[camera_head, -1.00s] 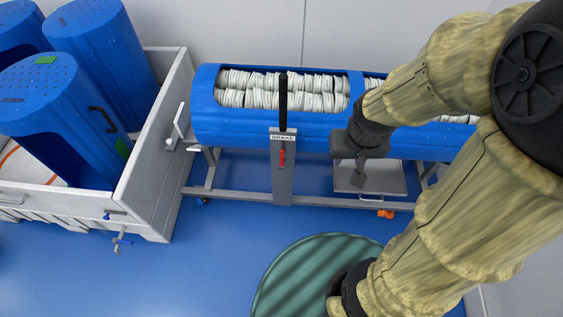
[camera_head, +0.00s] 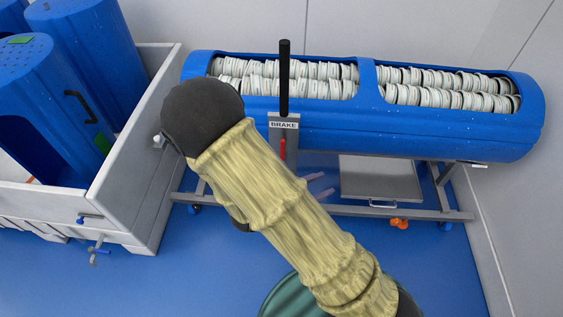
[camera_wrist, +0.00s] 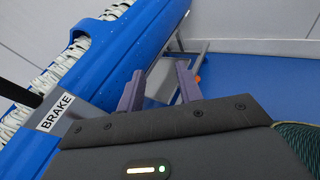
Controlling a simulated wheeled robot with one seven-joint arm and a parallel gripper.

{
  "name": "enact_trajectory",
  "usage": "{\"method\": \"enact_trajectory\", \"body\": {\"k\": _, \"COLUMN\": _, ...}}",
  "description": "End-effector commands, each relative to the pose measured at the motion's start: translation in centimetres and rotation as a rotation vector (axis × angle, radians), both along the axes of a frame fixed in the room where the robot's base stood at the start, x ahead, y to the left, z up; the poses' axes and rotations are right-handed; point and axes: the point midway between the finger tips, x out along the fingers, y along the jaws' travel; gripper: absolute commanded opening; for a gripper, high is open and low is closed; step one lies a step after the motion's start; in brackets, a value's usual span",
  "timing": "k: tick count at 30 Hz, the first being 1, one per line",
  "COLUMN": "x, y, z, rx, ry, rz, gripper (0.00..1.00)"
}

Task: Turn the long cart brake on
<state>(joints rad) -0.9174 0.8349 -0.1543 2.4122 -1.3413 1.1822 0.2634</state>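The long cart (camera_head: 450,140) is a blue tub on a grey wheeled frame. A grey post (camera_head: 288,129) at its front carries a white BRAKE label, which also shows in the wrist view (camera_wrist: 57,112). A black brake handle (camera_head: 284,80) stands upright above the label, and a small red piece (camera_head: 282,149) sits below it. My gripper (camera_head: 327,183) is mostly hidden behind my arm; its fingertips show right of and below the red piece. In the wrist view my gripper (camera_wrist: 160,68) has its fingers apart with nothing between them, right of the label.
The tub holds rows of white stacked items (camera_head: 450,98). A grey-white bin (camera_head: 140,155) with blue cylinders (camera_head: 50,110) stands close on the left. A grey tray (camera_head: 380,180) hangs under the cart, with an orange caster (camera_head: 398,223) near it.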

Motion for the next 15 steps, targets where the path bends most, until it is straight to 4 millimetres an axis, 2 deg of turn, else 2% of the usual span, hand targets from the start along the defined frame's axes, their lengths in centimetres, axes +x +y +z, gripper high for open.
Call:
{"method": "enact_trajectory", "body": {"k": 1, "x": 0.8, "y": 2.2, "z": -2.8, "rx": -0.073, "ry": -0.004, "rz": 0.132, "gripper": 0.36}}
{"method": "enact_trajectory", "body": {"k": 3, "x": 1.9, "y": 5.4, "z": -4.9, "rx": -0.156, "ry": -0.024, "rz": 0.308, "gripper": 0.36}}
{"method": "enact_trajectory", "body": {"k": 6, "x": 2.5, "y": 9.9, "z": -7.5, "rx": -0.247, "ry": -0.055, "rz": 0.537, "gripper": 0.36}}
{"method": "enact_trajectory", "body": {"k": 9, "x": 2.5, "y": 13.1, "z": -9.1, "rx": -0.297, "ry": -0.079, "rz": 0.69, "gripper": 0.36}}
{"method": "enact_trajectory", "body": {"k": 12, "x": 2.4, "y": 14.5, "z": -9.5, "rx": -0.313, "ry": -0.091, "rz": 0.753, "gripper": 0.36}}
{"method": "enact_trajectory", "body": {"k": 15, "x": 2.4, "y": 14.6, "z": -9.3, "rx": -0.313, "ry": -0.093, "rz": 0.757, "gripper": 0.36}}
